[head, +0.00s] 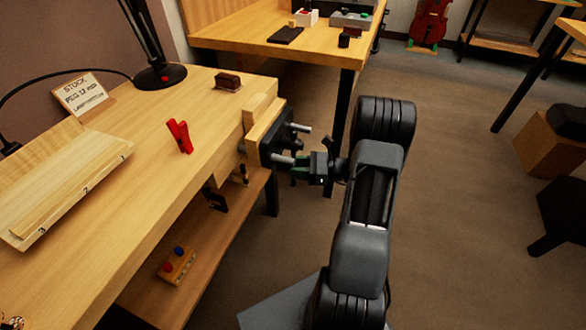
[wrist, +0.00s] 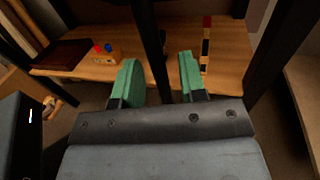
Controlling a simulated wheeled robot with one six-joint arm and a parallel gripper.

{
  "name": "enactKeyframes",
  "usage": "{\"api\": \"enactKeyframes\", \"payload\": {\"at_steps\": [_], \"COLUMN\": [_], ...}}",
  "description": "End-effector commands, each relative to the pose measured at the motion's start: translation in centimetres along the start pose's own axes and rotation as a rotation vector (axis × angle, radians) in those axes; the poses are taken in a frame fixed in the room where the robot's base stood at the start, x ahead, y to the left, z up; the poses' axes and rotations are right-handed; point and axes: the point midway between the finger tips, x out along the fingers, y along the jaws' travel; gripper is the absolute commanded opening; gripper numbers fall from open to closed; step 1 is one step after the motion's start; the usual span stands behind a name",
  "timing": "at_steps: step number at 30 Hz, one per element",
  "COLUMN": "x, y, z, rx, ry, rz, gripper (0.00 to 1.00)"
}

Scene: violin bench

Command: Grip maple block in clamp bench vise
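The bench vise (head: 274,138) is mounted on the right edge of the near workbench, with a pale wooden jaw, a dark front plate and metal rods sticking out. A pale wood block (head: 256,104), seemingly the maple block, stands upright at the vise's jaws; I cannot tell whether they press on it. My gripper (head: 300,174) is beside the vise's front, below the block's level. In the wrist view its green fingertips (wrist: 160,78) are apart with nothing held between them. Neither the block nor the jaws can be made out in the wrist view.
The workbench (head: 205,130) holds a red clamp (head: 180,136), a brown block (head: 228,82), a lamp (head: 160,74), a sign (head: 82,93) and a pale board (head: 70,180). A button box (head: 177,265) is on the lower shelf. Open floor lies to the right.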

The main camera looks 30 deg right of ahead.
Motion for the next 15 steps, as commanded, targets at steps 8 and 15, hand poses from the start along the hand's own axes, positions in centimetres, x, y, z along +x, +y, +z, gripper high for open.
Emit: {"api": "enactKeyframes", "payload": {"at_steps": [8, 15], "x": [1.00, 1.00], "y": [0.03, 0.03], "z": [0.01, 0.02], "rx": [0.000, 0.000], "ry": [0.000, 0.000], "rz": [0.000, 0.001], "gripper": [0.38, 0.35]}}
